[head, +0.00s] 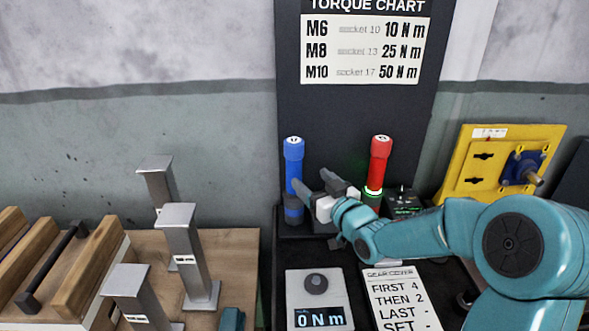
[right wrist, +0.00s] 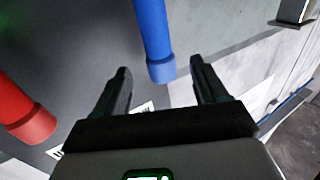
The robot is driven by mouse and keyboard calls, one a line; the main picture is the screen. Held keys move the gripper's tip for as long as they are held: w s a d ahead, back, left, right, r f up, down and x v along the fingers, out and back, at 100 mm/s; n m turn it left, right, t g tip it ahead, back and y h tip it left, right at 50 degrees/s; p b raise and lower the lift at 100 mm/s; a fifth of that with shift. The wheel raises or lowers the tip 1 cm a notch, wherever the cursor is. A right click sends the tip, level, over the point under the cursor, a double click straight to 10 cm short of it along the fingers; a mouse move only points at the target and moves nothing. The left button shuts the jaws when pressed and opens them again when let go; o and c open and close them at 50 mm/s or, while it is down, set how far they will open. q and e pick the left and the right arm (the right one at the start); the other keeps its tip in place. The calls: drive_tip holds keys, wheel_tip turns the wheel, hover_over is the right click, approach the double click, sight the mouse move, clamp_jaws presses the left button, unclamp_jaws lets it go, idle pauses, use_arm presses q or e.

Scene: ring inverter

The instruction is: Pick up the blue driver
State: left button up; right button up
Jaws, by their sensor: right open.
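The blue driver (head: 294,165) stands upright in a dark holder in front of the torque chart board in the head view. My right gripper (head: 309,184) is beside it, with its fingers reaching toward the driver's shaft. In the right wrist view, the blue driver (right wrist: 155,45) shows between and just beyond the two open fingers of my right gripper (right wrist: 160,80). The fingers are apart, and nothing is held. The driver's lower part is partly hidden by a finger in the head view.
A red driver (head: 378,165) with a glowing green ring stands to the right. A torque chart (head: 365,50) is behind. A dial box reading 0 N m (head: 316,290) and a gear cover card (head: 400,300) lie in front. Grey metal posts (head: 185,250) stand left; a yellow panel (head: 470,165) is right.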

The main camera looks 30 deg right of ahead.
sight(298, 166)
drive_tip(key=w, duration=0.4)
drive_tip(key=shift+w+d+p, duration=0.15)
drive_tip(key=shift+w+p, duration=0.2)
drive_tip(key=shift+p, duration=0.05)
drive_tip(key=shift+w+d+p, duration=0.1)
drive_tip(key=shift+w+p, duration=0.2)
drive_tip(key=shift+w, duration=0.2)
drive_tip(key=w, duration=0.1)
drive_tip(key=w+p, duration=0.1)
drive_tip(key=w, duration=0.2)
drive_tip(key=shift+w+d+f+p, duration=0.25)
drive_tip(key=shift+d+p, duration=0.05)
drive_tip(key=shift+d, duration=0.05)
drive_tip(key=c, duration=1.2)
drive_tip(key=shift+r, duration=0.15)
